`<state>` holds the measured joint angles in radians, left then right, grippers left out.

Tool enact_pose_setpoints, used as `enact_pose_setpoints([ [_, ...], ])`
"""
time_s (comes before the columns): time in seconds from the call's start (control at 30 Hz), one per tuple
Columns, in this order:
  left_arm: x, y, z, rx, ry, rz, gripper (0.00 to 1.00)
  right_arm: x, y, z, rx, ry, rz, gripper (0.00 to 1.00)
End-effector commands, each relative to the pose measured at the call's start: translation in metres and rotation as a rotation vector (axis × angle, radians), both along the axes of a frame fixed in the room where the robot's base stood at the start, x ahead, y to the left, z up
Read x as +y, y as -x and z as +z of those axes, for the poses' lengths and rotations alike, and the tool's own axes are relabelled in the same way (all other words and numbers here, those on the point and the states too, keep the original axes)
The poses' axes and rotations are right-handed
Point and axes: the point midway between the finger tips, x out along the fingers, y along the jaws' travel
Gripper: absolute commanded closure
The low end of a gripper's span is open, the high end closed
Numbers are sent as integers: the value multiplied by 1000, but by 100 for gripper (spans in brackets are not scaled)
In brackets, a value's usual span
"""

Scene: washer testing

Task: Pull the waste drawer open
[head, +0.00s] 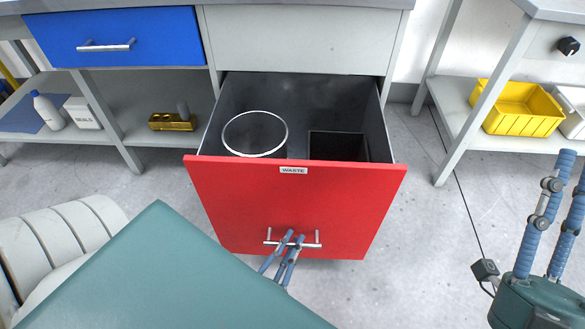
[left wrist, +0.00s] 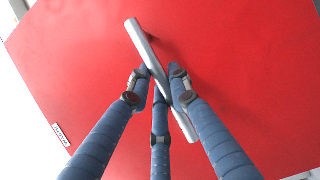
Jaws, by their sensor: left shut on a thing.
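The red waste drawer (head: 292,205) is pulled out from the cabinet, with a "WASTE" label on its upper front edge. Inside it are a round bin with a white rim (head: 256,113) on the left and a dark square bin (head: 338,146) on the right. My left gripper (head: 290,241) is shut on the silver bar handle (head: 309,245) low on the red front. In the left wrist view the blue fingers (left wrist: 160,80) close around the handle (left wrist: 147,52), which runs diagonally. My right gripper (head: 560,190) is at the right edge, away from the drawer; its fingers are partly cut off.
A closed blue drawer (head: 118,38) is at upper left. A shelf below holds a white bottle (head: 47,111) and a brass block (head: 172,122). A yellow bin (head: 517,106) sits on the right shelf. Grey floor (head: 420,230) is clear right of the drawer.

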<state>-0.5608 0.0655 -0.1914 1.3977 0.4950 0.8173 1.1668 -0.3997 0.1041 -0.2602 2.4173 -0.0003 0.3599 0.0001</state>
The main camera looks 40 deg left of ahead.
Motion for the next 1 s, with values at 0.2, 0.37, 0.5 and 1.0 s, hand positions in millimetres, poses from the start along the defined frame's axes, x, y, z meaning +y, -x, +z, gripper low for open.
enact_pose_setpoints([
  [0.2,1,1,-1,2,-1,0,61,0,0,0,-1,0,0,60],
  [0.37,0,0,-1,1,-1,0,61,0,0,0,-1,0,0,60],
  [0.5,-1,6,-1,2,-1,0,61,0,0,0,1,0,2,60],
  [1.0,-15,98,-2,6,-1,-1,61,0,0,0,0,-1,1,60],
])
